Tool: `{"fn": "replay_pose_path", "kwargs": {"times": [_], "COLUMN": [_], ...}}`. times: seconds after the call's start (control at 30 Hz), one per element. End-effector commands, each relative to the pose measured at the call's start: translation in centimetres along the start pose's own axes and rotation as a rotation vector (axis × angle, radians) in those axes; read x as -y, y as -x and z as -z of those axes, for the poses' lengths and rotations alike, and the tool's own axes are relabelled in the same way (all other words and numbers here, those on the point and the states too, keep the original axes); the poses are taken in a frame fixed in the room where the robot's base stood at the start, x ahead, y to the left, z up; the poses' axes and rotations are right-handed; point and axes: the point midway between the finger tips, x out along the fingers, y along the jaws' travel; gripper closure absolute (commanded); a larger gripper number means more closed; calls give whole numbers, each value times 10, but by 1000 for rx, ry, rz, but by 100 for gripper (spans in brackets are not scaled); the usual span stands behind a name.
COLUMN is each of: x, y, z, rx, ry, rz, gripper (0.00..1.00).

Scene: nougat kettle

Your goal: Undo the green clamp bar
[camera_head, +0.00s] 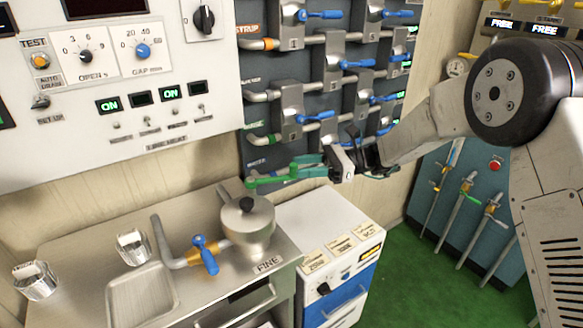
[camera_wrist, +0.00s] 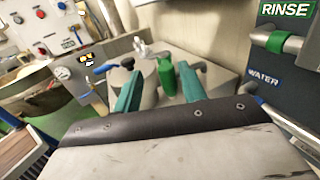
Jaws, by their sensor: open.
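The green clamp bar (camera_wrist: 166,78) stands bright green in the wrist view, between the two teal fingers and beyond them. In the head view a bright green piece (camera_head: 251,178), which looks like the same bar, shows just above the black knob of the metal pot. My gripper (camera_head: 277,176) reaches in from the right with its fingers apart, close above and behind the pot. In the wrist view my gripper (camera_wrist: 160,68) is open, with nothing visibly held. I cannot tell whether a finger touches the bar. Its lower end is unclear.
The lidded metal pot (camera_head: 250,235) stands on the steel counter (camera_head: 75,250), with a blue-handled valve (camera_head: 205,254) beside it. A wall rack of pipes and blue levers (camera_head: 316,116) is close behind my gripper.

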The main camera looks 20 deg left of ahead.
Motion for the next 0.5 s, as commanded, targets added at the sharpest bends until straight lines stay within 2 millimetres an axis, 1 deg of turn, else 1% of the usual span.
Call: {"fn": "replay_pose_path", "kwargs": {"times": [0.03,0.1,0.2,0.3,0.5], "x": [0,0,0,0,0], "y": [9,19,28,31,31], "z": [0,0,0,0,0], "rx": [1,0,0,1,1], "ry": [0,1,1,1,1], "rz": [2,2,0,-1,-1], "gripper": [59,59,59,59,59]}}
